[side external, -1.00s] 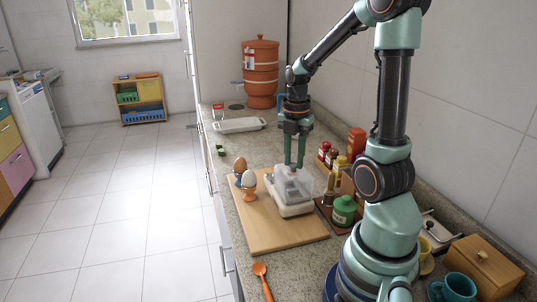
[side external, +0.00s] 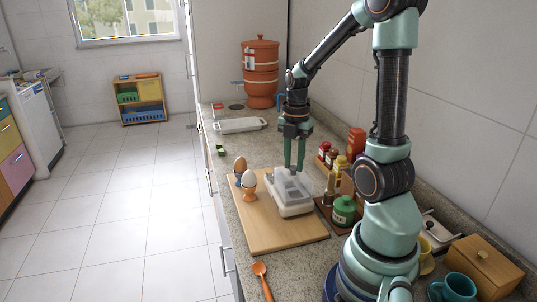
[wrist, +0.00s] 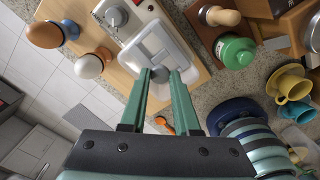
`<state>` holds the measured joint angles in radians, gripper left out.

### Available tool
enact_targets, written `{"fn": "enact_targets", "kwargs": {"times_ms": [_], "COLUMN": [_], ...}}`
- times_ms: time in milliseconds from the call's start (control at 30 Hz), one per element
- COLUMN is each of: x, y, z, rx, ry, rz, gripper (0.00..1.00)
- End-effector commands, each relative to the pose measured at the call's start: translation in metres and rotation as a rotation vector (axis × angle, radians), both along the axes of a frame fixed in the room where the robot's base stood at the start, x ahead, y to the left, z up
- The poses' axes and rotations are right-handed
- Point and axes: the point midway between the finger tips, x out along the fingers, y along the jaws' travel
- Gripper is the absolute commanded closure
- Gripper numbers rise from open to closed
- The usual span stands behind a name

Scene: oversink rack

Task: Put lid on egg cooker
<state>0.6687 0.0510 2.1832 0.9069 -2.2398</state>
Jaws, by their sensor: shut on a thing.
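The egg cooker (side external: 291,208) is a low white appliance on the wooden board. In the wrist view its white body (wrist: 128,28) shows with a grey round knob on it. The lid (wrist: 172,48) is clear and pale, with a small grey knob. My gripper (side external: 294,168) points down over the cooker, its fingers shut on the lid's knob. In the wrist view the knob sits between my fingertips (wrist: 160,76). The lid is at the cooker's top, overlapping it in the picture. I cannot tell whether it touches the rim all round.
Two eggs in cups, a brown one (side external: 240,164) and a white one (side external: 249,180), stand left of the cooker on the board (side external: 265,232). A green jar (side external: 344,210) and several bottles stand right. An orange spoon (side external: 261,276) lies in front. A white tray (side external: 239,125) lies behind.

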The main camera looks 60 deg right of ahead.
Motion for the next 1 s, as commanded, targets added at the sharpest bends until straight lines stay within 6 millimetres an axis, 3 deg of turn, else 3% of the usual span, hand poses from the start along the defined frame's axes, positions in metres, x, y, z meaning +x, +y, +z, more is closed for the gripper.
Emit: {"fn": "enact_targets", "kwargs": {"times_ms": [200, 233, 300, 667, 867, 1000], "x": [0.000, 0.000, 0.000, 0.000, 0.001, 0.001], "y": [0.000, 0.000, 0.000, 0.000, 0.000, -0.001], "z": [0.000, 0.000, 0.000, 0.002, 0.028, 0.058], "rx": [0.000, 0.000, 0.000, 0.000, -0.003, -0.005], "ry": [0.000, 0.000, 0.000, -0.001, -0.004, -0.006], "rz": [0.000, 0.000, 0.000, 0.000, 0.000, 0.000], "gripper": [1.00, 0.59, 0.35, 0.35, 0.35, 0.35]}}
